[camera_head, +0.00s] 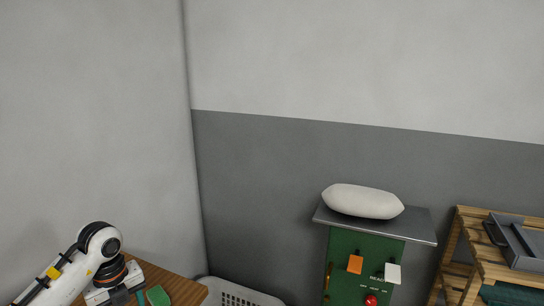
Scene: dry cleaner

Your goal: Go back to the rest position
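My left arm enters at the lower left, and my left gripper (122,292) is at the bottom edge, over or beside the corner of a wooden table (185,288). Its fingertips are cut off or hidden, so I cannot tell whether it is open or shut. A green block-like item (157,296) shows just right of it; I cannot tell whether they touch. My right gripper is out of view.
A green cabinet (345,270) with a grey top (418,225) carries a white pillow-like bundle (362,201). A white basket (235,293) stands left of it. A wooden rack (500,271) with a grey tray (520,245) is at the right. Walls close the back and left.

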